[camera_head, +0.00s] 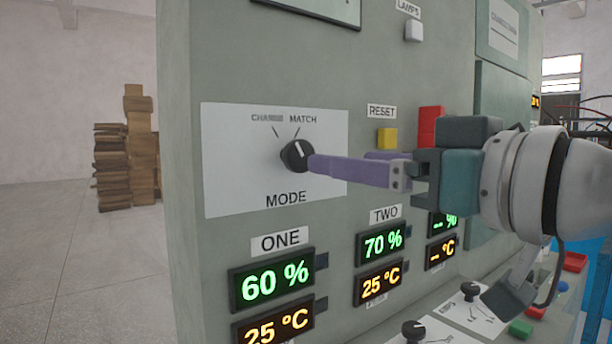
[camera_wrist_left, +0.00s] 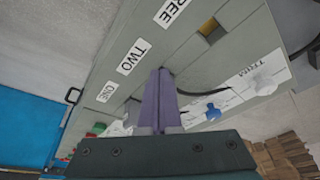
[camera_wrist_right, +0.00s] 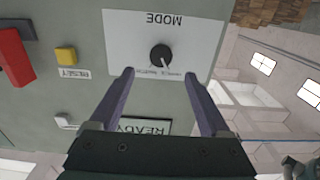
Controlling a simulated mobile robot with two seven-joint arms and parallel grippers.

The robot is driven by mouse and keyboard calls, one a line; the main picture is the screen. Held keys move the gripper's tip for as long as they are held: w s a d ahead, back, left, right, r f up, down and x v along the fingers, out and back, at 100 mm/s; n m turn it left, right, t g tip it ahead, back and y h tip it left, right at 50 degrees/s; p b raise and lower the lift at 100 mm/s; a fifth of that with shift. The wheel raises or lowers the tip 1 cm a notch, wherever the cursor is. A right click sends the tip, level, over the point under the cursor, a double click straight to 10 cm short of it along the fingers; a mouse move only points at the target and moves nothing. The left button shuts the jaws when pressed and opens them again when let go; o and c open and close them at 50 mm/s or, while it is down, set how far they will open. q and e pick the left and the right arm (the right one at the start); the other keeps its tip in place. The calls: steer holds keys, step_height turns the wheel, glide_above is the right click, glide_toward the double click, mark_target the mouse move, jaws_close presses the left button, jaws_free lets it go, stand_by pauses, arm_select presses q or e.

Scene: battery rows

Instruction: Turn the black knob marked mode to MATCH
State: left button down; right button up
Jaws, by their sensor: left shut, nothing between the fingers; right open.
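The black mode knob (camera_head: 297,155) sits on a white plate (camera_head: 235,190) marked MODE, with CHARGE at upper left and MATCH at upper right. Its white mark leans up and left, toward CHARGE. My right gripper (camera_head: 318,163) reaches in from the right, fingertips close to the knob. In the right wrist view the gripper (camera_wrist_right: 158,74) is open, with the knob (camera_wrist_right: 161,55) seen upside down between and just beyond the tips. I cannot tell if a finger touches it. My left gripper (camera_wrist_left: 160,74) is shut and empty, away from the knob.
A yellow RESET button (camera_head: 387,138) and a red block (camera_head: 431,125) are right of the plate. Displays ONE (camera_head: 272,282) and TWO (camera_head: 382,245) are below. A lower panel (camera_head: 455,325) carries smaller knobs.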

mark_target(303, 157)
steer(key=x, duration=0.8)
steer(key=shift+w+a, duration=0.2)
steer(key=shift+a, duration=0.05)
jaws_close()
stand_by(0.4)
